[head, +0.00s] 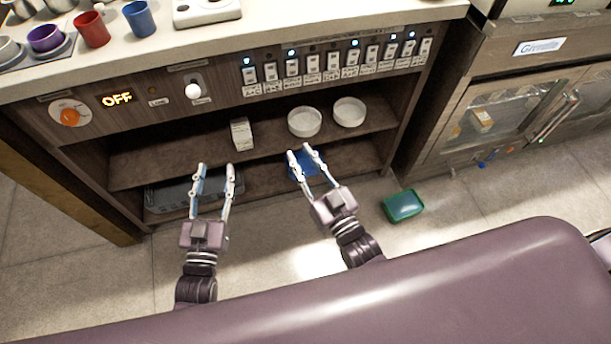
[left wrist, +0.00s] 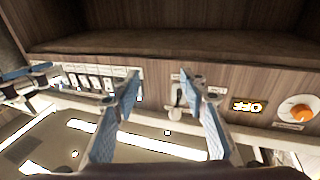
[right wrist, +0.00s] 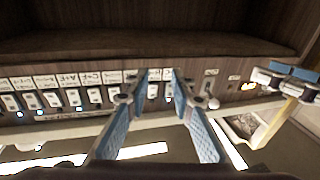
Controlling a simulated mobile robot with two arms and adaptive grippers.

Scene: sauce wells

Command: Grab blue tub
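The blue tub (head: 307,167) sits low in the cabinet, on the bottom shelf, partly hidden behind my right gripper's fingers. My right gripper (head: 300,151) is open, with its fingers in front of and over the tub in the head view. I cannot tell whether they touch it. In the right wrist view the right fingers (right wrist: 157,75) are apart with nothing between them. My left gripper (head: 215,167) is open and empty in front of the shelves, further left. Its spread fingers (left wrist: 159,73) also show in the left wrist view. The tub is not visible in either wrist view.
A dark grey crate (head: 168,198) lies on the bottom shelf at left. White bowls (head: 304,122) and a small box (head: 241,134) stand on the shelf above. A green tub (head: 403,206) lies on the floor to the right. Switches line the cabinet front.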

